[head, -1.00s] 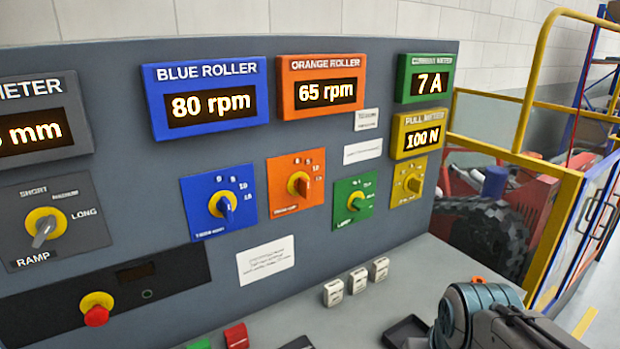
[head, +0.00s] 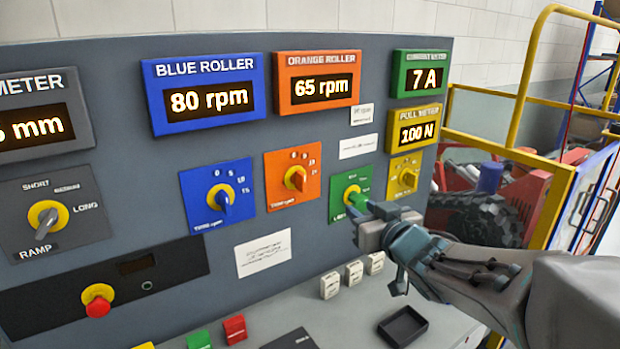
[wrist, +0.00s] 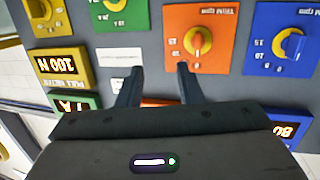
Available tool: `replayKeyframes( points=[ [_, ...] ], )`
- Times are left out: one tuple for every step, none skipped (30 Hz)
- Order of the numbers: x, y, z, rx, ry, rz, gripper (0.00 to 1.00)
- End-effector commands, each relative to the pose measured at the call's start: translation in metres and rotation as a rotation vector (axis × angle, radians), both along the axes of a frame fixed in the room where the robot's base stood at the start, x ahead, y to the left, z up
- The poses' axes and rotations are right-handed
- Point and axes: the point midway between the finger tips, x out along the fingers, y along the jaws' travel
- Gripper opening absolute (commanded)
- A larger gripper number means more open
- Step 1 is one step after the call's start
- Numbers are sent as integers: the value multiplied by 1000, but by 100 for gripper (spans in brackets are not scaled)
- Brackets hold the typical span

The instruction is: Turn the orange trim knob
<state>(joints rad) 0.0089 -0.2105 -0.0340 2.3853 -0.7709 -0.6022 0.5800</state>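The orange trim knob (head: 296,177) has a yellow base and an orange pointer on an orange plate (head: 279,194), under the orange roller display reading 65 rpm. The knob also shows in the wrist view (wrist: 197,41), upside down, above and to the right of the fingertips. My gripper (head: 362,222) is in front of the panel near the green knob plate, right of and below the orange knob. In the wrist view my gripper (wrist: 160,70) has its two fingers apart with nothing between them. It is not touching the orange knob.
Beside the orange plate are a blue knob (head: 222,197), a green plate (head: 338,207), partly hidden by my gripper, and a yellow knob (head: 408,178). A red stop button (head: 98,307) is lower left. White blocks (head: 354,272) and a black tray (head: 402,327) are on the desk.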

Motion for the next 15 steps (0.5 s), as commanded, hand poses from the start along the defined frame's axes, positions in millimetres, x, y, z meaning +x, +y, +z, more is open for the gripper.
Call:
replayKeyframes(
  points=[
    [1,10,4,19,-27,52,33],
    [1,15,7,31,-42,82,33],
    [0,21,10,46,-60,118,33],
    [-1,25,12,55,-70,142,33],
    [-2,29,14,63,-79,162,33],
    [-3,32,15,72,-87,185,33],
    [-3,35,16,77,-91,198,33],
    [-4,36,17,82,-95,208,33],
    [-3,38,18,85,-99,218,33],
    [-3,40,18,88,-100,223,33],
    [-1,41,19,88,-101,226,33],
    [1,43,19,89,-102,227,33],
    [3,45,19,90,-101,228,33],
    [6,47,19,89,-101,228,33],
    [11,50,19,89,-102,228,33]
  ],
)
